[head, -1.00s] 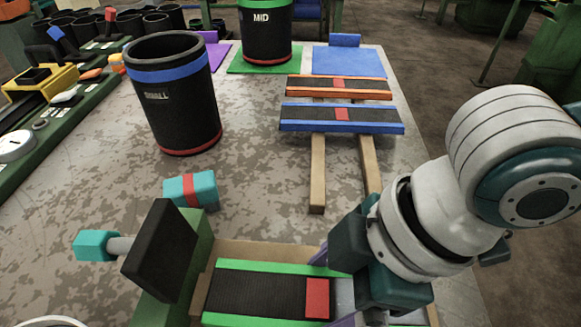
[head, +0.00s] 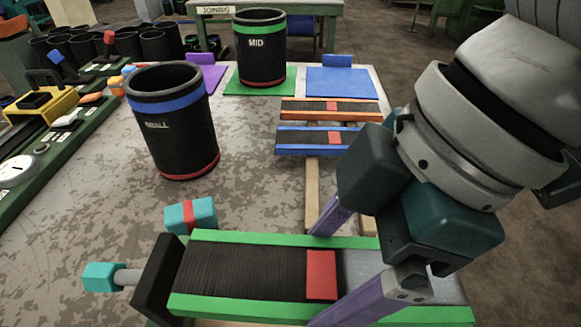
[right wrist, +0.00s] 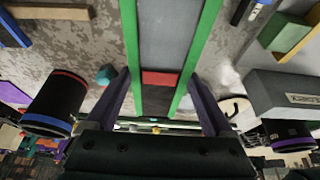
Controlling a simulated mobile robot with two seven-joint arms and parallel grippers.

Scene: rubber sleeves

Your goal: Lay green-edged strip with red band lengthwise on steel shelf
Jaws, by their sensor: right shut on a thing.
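The strip (head: 240,271) has green edges, a black ribbed middle and a red band (head: 321,275); beyond the band it is plain grey. My right gripper (head: 345,265) is shut across its width, with the purple fingers on its two green edges near the band. The strip lies across the lower head view, close to the camera. In the right wrist view the strip (right wrist: 165,35) runs up the picture between the fingers. I cannot pick out the steel shelf with certainty; a grey labelled block (right wrist: 284,97) stands at right there. My left gripper is not in view.
A black plate with a teal-knobbed rod (head: 104,277) stands at the strip's left end. A teal block with a red band (head: 190,215) is just behind. Orange-edged (head: 332,110) and blue-edged strips (head: 300,140) lie on wooden rails. SMALL (head: 172,125) and MID (head: 260,50) sleeves stand farther back.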

